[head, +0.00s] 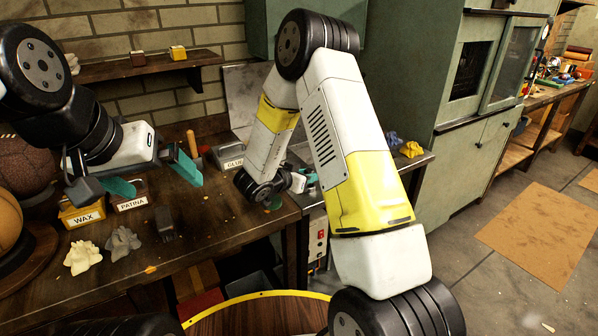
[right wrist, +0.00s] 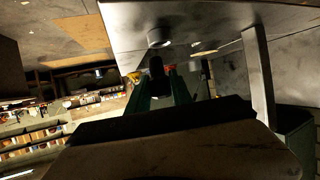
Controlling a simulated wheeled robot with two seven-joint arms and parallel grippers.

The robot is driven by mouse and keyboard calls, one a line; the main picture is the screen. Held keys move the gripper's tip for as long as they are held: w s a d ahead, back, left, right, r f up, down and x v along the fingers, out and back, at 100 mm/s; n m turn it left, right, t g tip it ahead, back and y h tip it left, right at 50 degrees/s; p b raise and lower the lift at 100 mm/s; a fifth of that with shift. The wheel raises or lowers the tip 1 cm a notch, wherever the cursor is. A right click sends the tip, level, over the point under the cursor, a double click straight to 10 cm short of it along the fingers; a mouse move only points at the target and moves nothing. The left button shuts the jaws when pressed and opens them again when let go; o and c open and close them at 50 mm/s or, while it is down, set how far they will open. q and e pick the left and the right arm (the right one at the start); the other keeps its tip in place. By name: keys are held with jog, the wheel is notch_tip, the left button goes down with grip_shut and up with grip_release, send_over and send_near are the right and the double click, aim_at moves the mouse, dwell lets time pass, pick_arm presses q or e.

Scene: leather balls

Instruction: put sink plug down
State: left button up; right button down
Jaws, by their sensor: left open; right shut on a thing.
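My right gripper (right wrist: 158,88) shows in the right wrist view with its two teal fingers closed on a small dark piece, which appears to be the sink plug (right wrist: 156,68). Beyond it is a pale metal surface (right wrist: 205,22) with a round fitting (right wrist: 159,38); I cannot tell whether the plug touches it. In the head view the right gripper (head: 304,179) is mostly hidden behind my arm, at the metal sink area right of the workbench. My left gripper (head: 153,178) is open and empty above the workbench (head: 215,235), its teal fingers wide apart.
On the workbench are boxes labelled WAX (head: 83,214), PATINA (head: 131,199) and GLUE (head: 229,157), pale crumpled cloths (head: 82,257) and a dark brush-like thing (head: 164,223). Balls (head: 25,165) stand at the left. Blue and yellow cloths (head: 411,149) lie right of my right arm. A green cabinet (head: 480,90) stands behind.

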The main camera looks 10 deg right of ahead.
jog(key=shift+w+d+f, duration=0.1)
jog(key=shift+w+d, duration=0.1)
jog(key=shift+w, duration=0.35)
jog(key=shift+w+d, duration=0.2)
jog(key=shift+w, duration=0.35)
jog(key=shift+w+d+f, duration=0.1)
jog(key=shift+w+f, duration=0.1)
jog(key=shift+f, duration=1.55)
jog(key=shift+f, duration=0.2)
jog(key=c, duration=1.1)
grip_release()
jog(key=shift+c, duration=0.2)
